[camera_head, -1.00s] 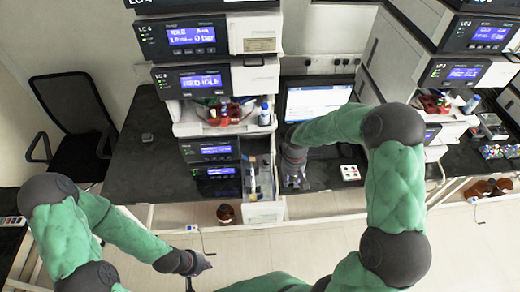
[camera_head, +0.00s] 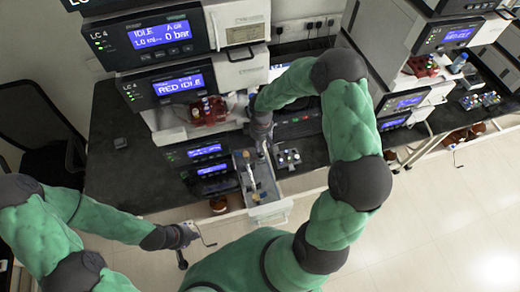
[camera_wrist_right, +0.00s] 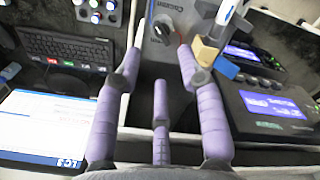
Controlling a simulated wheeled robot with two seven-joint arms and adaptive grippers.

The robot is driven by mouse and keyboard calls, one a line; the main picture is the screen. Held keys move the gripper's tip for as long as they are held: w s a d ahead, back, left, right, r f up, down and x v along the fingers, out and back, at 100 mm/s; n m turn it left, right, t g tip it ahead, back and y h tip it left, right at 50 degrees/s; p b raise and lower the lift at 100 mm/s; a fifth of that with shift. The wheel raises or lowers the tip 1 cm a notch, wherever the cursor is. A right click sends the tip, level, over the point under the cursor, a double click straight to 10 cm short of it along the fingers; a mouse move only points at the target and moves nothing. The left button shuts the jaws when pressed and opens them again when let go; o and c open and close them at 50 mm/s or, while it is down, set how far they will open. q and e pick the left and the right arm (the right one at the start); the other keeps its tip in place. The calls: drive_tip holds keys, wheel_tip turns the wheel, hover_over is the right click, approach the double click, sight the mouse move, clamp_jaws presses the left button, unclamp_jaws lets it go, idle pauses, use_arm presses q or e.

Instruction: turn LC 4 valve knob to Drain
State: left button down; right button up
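In the right wrist view a dark round valve knob (camera_wrist_right: 162,29) with a pale pointer mark sits on a grey panel (camera_wrist_right: 160,62). Its labels are too small to read. My right gripper (camera_wrist_right: 158,70) is open, its purple-grey fingers spread, with the knob ahead between the fingertips and apart from them. In the head view the right gripper (camera_head: 263,143) is beside the LC 4 stack (camera_head: 165,85), above the pulled-out drawer (camera_head: 268,212); the knob is not discernible there. My left gripper (camera_head: 180,240) hangs low at the left, away from the stack; its fingers are unclear.
The keyboard (camera_wrist_right: 70,48) and lit laptop screen (camera_wrist_right: 45,125) are left of the right gripper in the wrist view. A lit module display (camera_wrist_right: 272,105) is at its right. A red tray with bottles (camera_head: 208,111) sits in the stack. A chair (camera_head: 45,150) stands left.

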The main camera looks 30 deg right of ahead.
sight(261, 155)
wheel_tip(261, 155, down, 7)
drive_tip(key=shift+r, duration=0.15)
clamp_jaws()
